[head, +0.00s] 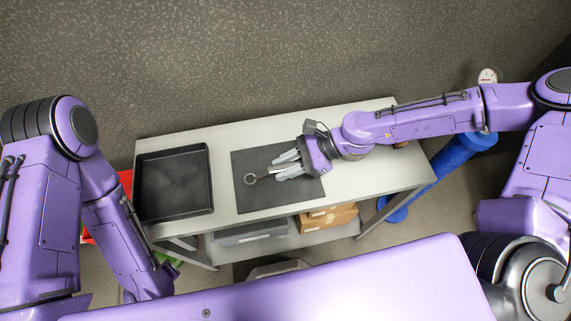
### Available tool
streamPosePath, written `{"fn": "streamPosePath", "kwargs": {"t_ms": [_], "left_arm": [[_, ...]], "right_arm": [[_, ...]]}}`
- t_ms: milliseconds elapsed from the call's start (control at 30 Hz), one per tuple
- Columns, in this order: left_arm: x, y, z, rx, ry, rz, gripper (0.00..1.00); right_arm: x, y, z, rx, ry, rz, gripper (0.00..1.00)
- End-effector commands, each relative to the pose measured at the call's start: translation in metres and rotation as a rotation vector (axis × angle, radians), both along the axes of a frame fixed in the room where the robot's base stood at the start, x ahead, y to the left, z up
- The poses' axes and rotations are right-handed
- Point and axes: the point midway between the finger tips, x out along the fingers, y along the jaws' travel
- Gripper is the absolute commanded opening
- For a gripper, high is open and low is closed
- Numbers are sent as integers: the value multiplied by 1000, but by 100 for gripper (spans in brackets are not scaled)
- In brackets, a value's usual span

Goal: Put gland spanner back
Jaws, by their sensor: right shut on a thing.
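The gland spanner (251,179) is a dark metal tool with a ring-shaped end. It shows in the head view over the dark mat (247,201) on the table. My right gripper (281,170) comes in from the right and is shut on the spanner's handle, with the ring end sticking out to the left. Whether the spanner touches the mat or hangs just above it, I cannot tell. My left arm hangs down at the left, and its gripper is out of sight.
An empty black tray (174,184) stands on the left of the grey table (228,136). Cardboard boxes (328,218) and a grey bin (250,233) sit on the shelf below. A blue roll (452,158) leans at the right. Bare tabletop lies behind the mat.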

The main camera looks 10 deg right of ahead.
Motion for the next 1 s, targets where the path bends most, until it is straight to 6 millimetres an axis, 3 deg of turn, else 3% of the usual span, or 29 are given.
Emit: {"fn": "streamPosePath", "kwargs": {"t_ms": [400, 433, 500, 700, 800, 1000], "left_arm": [[0, 0, -7, 0, 0, 0, 43], [0, 0, -6, 0, 0, 0, 43], [0, 0, -6, 0, 0, 0, 43], [0, 0, -6, 0, 0, 0, 43], [0, 0, -6, 0, 0, 0, 43], [0, 0, -6, 0, 0, 0, 43]], "right_arm": [[0, 0, -9, 0, 0, 0, 0], [0, 0, -8, 0, 0, 0, 39], [0, 0, -8, 0, 0, 0, 59], [0, 0, -8, 0, 0, 0, 59], [0, 0, -9, -1, 1, -1, 84], [0, 0, -8, 0, 1, -1, 84]]}}
